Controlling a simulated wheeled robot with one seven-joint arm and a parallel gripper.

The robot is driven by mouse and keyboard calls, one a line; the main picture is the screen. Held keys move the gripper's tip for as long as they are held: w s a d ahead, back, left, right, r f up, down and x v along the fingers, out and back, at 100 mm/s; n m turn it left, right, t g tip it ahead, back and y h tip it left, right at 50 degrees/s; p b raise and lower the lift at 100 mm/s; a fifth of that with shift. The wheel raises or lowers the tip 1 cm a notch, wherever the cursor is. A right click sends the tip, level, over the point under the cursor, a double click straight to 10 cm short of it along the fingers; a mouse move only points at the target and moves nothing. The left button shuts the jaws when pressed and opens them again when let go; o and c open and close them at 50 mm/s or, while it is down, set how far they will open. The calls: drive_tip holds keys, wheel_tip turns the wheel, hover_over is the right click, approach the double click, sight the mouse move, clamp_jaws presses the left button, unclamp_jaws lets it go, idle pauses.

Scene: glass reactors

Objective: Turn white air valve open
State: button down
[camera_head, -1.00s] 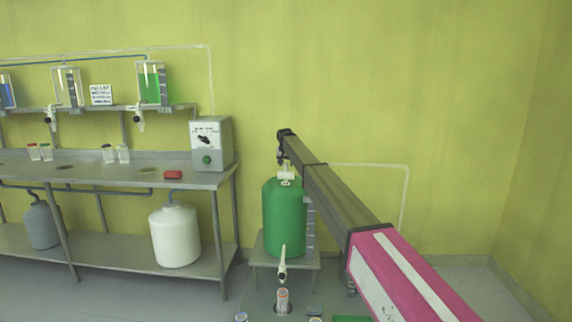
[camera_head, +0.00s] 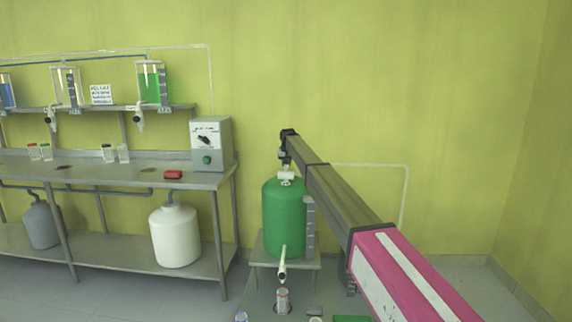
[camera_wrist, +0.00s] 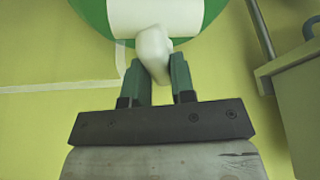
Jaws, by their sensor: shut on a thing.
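The white air valve (camera_head: 287,176) sits on top of the green tank (camera_head: 284,220) in the head view. In the wrist view its white body (camera_wrist: 158,18) lies against the green tank top, and its white handle (camera_wrist: 153,50) points down between my fingers, tilted. My gripper (camera_wrist: 163,78) is shut on the handle. In the head view my gripper is small and dark just above the valve, and its fingers are hard to make out there.
A grey control box (camera_head: 211,145) stands on the metal bench (camera_head: 190,181) to the left. A white jug (camera_head: 175,236) is on the lower shelf. A thin white pipe (camera_head: 405,195) runs along the wall behind my arm. The wall area right of the arm is clear.

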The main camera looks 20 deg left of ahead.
drive_tip(key=n+g+y, duration=0.1)
drive_tip(key=n, duration=0.3)
drive_tip(key=shift+n, duration=0.3)
drive_tip(key=n+g+y, duration=0.1)
drive_tip(key=n, duration=0.2)
drive_tip(key=shift+w+n, duration=0.15)
drive_tip(key=shift+n, duration=0.25)
drive_tip(key=n+g, duration=0.2)
drive_tip(key=n, duration=0.2)
drive_tip(key=shift+y, duration=0.3)
drive_tip(key=shift+d+n+g, duration=0.1)
drive_tip(key=shift+n+g, duration=0.5)
drive_tip(key=shift+n, duration=0.9)
drive_tip(key=c, duration=1)
unclamp_jaws()
drive_tip(key=shift+o, duration=0.2)
drive_tip(key=shift+r, duration=0.1)
